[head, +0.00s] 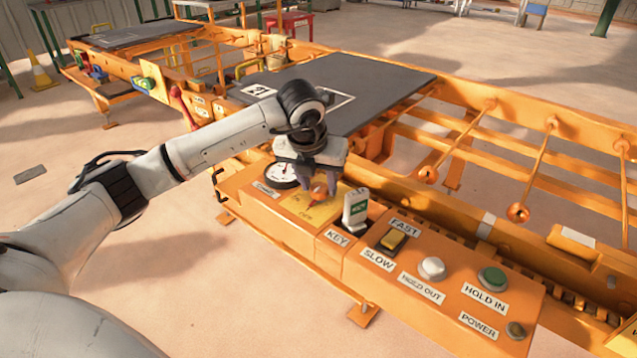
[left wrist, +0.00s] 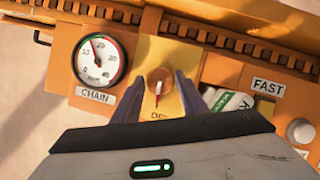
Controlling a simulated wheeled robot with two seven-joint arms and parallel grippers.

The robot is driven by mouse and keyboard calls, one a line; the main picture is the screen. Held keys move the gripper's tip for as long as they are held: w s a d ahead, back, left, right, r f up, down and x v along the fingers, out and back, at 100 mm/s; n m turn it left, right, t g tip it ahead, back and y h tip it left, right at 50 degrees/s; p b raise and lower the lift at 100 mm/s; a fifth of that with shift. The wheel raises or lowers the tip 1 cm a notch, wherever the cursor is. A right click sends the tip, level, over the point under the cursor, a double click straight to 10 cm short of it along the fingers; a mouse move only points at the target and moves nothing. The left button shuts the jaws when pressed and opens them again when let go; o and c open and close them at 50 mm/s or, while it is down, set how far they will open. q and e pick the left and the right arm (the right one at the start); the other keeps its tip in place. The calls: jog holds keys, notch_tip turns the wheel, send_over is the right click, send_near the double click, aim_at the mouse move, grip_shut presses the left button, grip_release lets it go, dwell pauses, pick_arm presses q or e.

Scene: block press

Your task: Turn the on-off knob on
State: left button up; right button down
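The on-off knob (left wrist: 160,80) is a small round orange knob on a yellow plate (left wrist: 178,52) of the control panel. Its pointer line runs toward the bottom of the left wrist view, with a red tip near a partly hidden label. In the head view the orange knob (head: 320,192) shows between the fingers. My left gripper (left wrist: 161,90) is open, with one dark finger on each side of the knob and gaps between. I cannot tell how far down the fingertips reach. My right gripper is not in view.
A CHAIN dial (left wrist: 101,59) sits left of the knob. A white and green key (head: 356,208) stands close on the right. Beyond are a yellow FAST/SLOW switch (head: 392,239), a white button (head: 432,267) and a green button (head: 492,278). A dark plate (head: 370,85) lies behind.

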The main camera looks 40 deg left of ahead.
pick_arm(q)
jog(key=c, duration=0.6)
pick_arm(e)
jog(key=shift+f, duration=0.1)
